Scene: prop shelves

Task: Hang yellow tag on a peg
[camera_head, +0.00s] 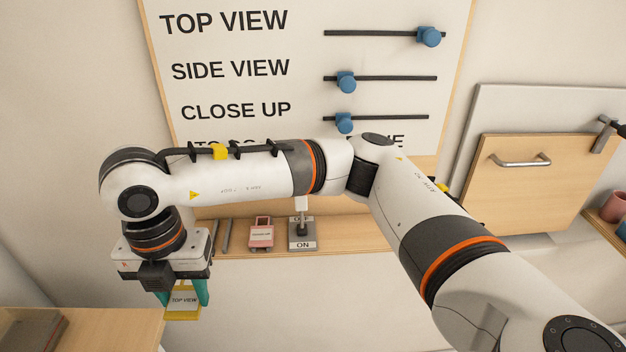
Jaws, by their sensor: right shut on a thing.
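The yellow tag (184,315) has a "TOP VIEW" label and hangs upright at the lower left. My right gripper (182,292) points down, its teal fingers shut on the tag's upper part. The tag is in the air, beside a wooden surface's right edge. No clearly free peg shows. A black strip with short upright pieces and a yellow piece (220,152) runs along the top edge of my right forearm. I cannot tell whether it belongs to the arm or the board behind. My left gripper is out of view.
A white board (300,50) carries black rails with blue knobs (429,37). A wooden panel with a handle (520,160) stands right. My right arm hides the board's lower part.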

